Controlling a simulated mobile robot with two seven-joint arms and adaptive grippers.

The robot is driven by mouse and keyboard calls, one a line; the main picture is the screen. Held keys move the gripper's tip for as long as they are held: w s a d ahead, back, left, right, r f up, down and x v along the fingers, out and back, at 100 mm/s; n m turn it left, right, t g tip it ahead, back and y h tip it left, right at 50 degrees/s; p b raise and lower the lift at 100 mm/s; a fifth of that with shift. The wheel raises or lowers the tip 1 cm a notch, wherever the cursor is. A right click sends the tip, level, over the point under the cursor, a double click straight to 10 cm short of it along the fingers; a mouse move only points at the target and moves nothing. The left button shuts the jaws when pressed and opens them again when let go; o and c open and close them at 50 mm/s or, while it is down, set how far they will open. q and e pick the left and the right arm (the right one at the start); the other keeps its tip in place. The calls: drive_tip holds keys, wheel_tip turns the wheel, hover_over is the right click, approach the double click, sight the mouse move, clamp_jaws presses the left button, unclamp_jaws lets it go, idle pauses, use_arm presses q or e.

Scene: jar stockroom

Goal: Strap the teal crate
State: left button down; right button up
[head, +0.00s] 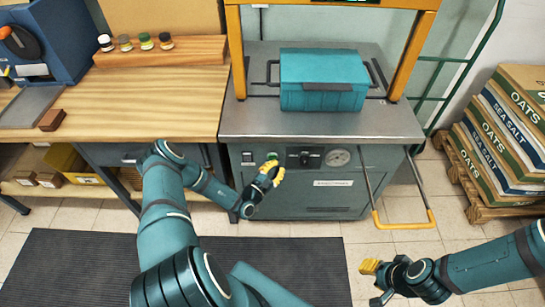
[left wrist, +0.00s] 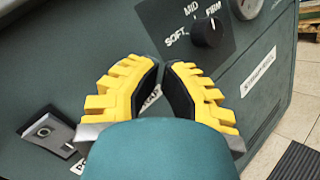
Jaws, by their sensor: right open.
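The teal crate (head: 322,70) sits lid-up on the grey metal top of the strapping machine (head: 300,125), under its yellow arch (head: 236,50). A dark grey piece lies along the crate's front upper edge. My left gripper (head: 272,171) is in front of the machine's panel, its fingertips close together and nothing seen between them. In the left wrist view its yellow fingers (left wrist: 165,66) point at the panel, below a knob (left wrist: 207,32) marked SOFT, MID and FIRM; a switch plate (left wrist: 48,131) is at the left. My right gripper (head: 370,272) is open and empty, low at the right.
A gauge (head: 340,157) is right of the knob. A yellow-ended bar (head: 405,223) juts from the machine's front right. A wooden bench (head: 150,95) with small jars stands left. A dark mat (head: 70,265) covers the floor.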

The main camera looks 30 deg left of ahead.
use_arm(q)
drive_tip(key=shift+s, duration=0.1)
drive_tip(key=s+d+p, duration=0.1)
drive_tip(key=s, duration=0.1)
drive_tip(key=s+d+p, duration=0.1)
drive_tip(key=s, duration=0.1)
drive_tip(key=shift+d+p, duration=0.3)
drive_tip(key=shift+p, duration=0.05)
idle(0.9)
